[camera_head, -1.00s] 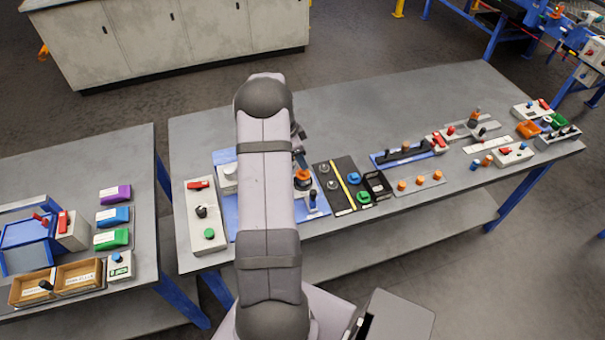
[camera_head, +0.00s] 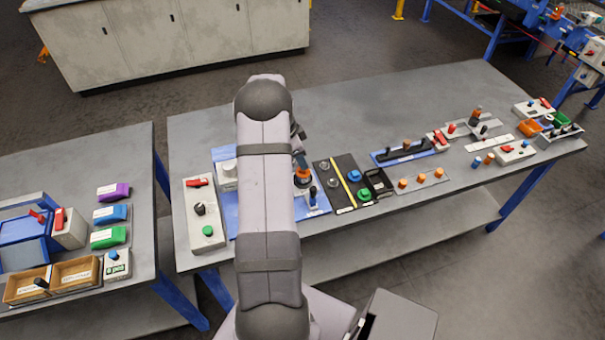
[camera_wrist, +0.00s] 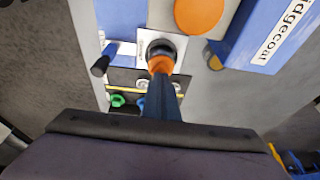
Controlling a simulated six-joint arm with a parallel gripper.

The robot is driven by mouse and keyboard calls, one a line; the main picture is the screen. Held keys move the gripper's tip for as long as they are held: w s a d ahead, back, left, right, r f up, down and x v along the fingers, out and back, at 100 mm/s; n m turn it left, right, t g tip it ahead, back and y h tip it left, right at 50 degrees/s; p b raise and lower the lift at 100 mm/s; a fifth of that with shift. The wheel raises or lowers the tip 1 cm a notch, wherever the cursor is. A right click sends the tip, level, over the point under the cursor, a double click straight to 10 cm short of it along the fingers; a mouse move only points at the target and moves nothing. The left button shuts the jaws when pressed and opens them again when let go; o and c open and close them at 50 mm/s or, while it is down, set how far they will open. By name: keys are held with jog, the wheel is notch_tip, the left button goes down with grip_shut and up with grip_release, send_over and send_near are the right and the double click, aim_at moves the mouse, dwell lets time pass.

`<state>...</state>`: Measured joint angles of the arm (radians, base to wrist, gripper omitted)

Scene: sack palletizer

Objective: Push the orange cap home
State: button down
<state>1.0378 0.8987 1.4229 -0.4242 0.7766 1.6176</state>
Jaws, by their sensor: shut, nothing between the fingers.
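An orange cap (camera_wrist: 160,66) shows in the wrist view right at the tips of my gripper (camera_wrist: 161,80), with a dark round top part beyond it over a pale square plate. My dark blue fingers are shut with nothing between them. They overlap the cap's near edge in the picture; I cannot tell whether they touch it. In the head view the orange cap (camera_head: 302,181) stands on the blue board just right of my arm, with my gripper (camera_head: 300,162) just behind or above it. My arm hides part of the board, and how far the cap is seated cannot be seen.
A flat orange disc (camera_wrist: 198,14) and a blue box with a printed label (camera_wrist: 262,38) lie near the cap. A black lever (camera_wrist: 103,64) stands to the left. A black panel (camera_head: 345,190) with green and blue knobs adjoins the board.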

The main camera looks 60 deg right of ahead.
jog(key=shift+s+a+f, duration=0.15)
jog(key=shift+a+f, duration=0.25)
jog(key=shift+f, duration=0.35)
jog(key=shift+r, duration=0.1)
jog(key=shift+d+r+p, duration=0.3)
jog(key=shift+r+p, duration=0.15)
jog(key=shift+r, duration=0.3)
jog(key=shift+w+d+r+p, duration=0.1)
jog(key=shift+r+p, duration=0.5)
jog(key=shift+r, duration=0.8)
jog(key=shift+w+r+p, duration=0.1)
jog(key=shift+r+p, duration=0.45)
jog(key=shift+r, duration=0.8)
